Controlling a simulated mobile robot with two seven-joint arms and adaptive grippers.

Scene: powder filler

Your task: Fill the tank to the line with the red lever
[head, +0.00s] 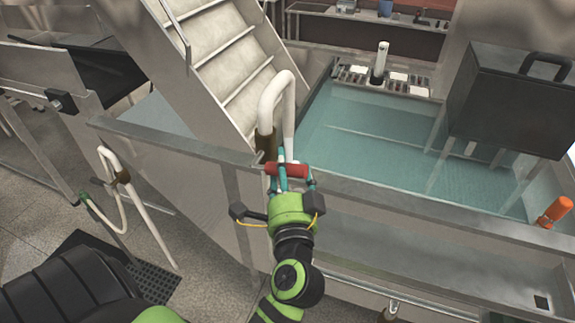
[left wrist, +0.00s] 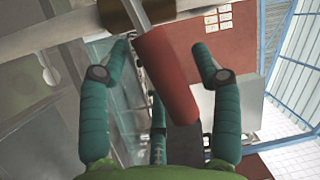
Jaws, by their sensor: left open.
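The red lever (head: 287,170) is a short red cylinder at the tank's front rail, beside the foot of a bent white pipe (head: 278,95). In the left wrist view the lever (left wrist: 167,75) runs down from a metal rod between my fingers. My left gripper (head: 291,183) is open around the lever; a gap shows on each side in the left wrist view (left wrist: 163,55). Contact with the third finger is hard to tell. The tank (head: 370,165) holds clear teal liquid. A faint pale line crosses it, but whether this is the fill line I cannot tell. My right gripper is out of view.
A metal rail (head: 400,203) runs along the tank's front. A dark case (head: 510,100) with a handle stands over the tank's right side, and an orange handle (head: 553,211) is at far right. Metal stairs (head: 215,55) rise behind. A hose on a white stand (head: 140,200) is at left.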

